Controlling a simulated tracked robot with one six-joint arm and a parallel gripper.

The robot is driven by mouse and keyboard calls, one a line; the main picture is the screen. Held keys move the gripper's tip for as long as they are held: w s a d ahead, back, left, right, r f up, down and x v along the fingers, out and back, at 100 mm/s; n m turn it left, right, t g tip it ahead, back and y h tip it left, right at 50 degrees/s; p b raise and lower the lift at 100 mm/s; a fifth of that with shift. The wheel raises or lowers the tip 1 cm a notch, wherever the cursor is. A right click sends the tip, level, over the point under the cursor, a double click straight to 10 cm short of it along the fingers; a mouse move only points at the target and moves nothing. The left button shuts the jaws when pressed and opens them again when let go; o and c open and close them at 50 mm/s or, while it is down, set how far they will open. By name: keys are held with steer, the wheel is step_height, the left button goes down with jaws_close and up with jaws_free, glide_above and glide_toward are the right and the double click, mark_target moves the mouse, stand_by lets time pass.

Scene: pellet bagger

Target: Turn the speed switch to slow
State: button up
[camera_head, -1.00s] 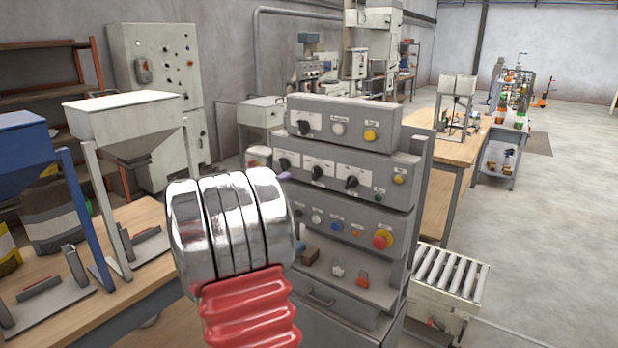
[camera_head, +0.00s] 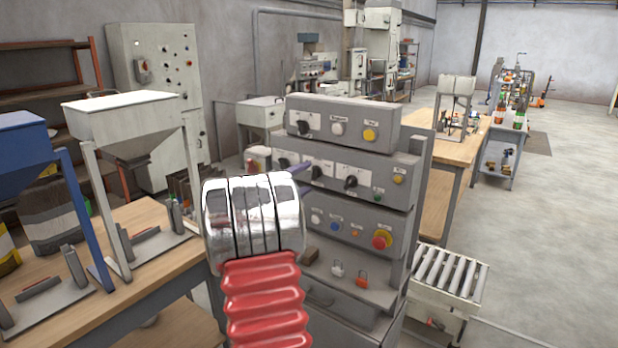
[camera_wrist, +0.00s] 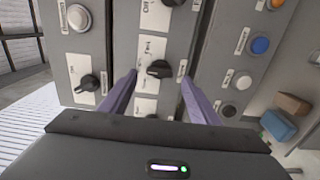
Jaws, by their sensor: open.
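The middle tier of the grey control cabinet (camera_head: 345,150) carries a row of three black rotary switches on white label plates. My gripper (camera_wrist: 159,78) is open, its two purple fingers on either side of the middle black switch (camera_wrist: 159,69) in the wrist view. I cannot tell whether they touch it. The switch labels are too small to read, so I cannot tell which is the speed switch. In the head view my purple fingers (camera_head: 304,178) reach the left part of this row, and my arm hides part of the cabinet's lower left.
The top tier has another black rotary switch (camera_wrist: 90,84) and a white lamp (camera_wrist: 78,17). The lower tier has a blue button (camera_wrist: 260,45) and a red emergency stop (camera_head: 381,240). A roller conveyor (camera_head: 452,270) stands at right, a wooden bench (camera_head: 150,225) at left.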

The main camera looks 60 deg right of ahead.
mark_target(312, 175)
steer(key=shift+s+d, duration=0.15)
steer(key=shift+d, duration=0.8)
steer(key=shift+s+d, duration=0.15)
steer(key=shift+d, duration=0.75)
steer(key=shift+c, duration=0.3)
steer(key=c, duration=0.9)
steer(key=shift+a, duration=0.15)
steer(key=shift+c, duration=0.5)
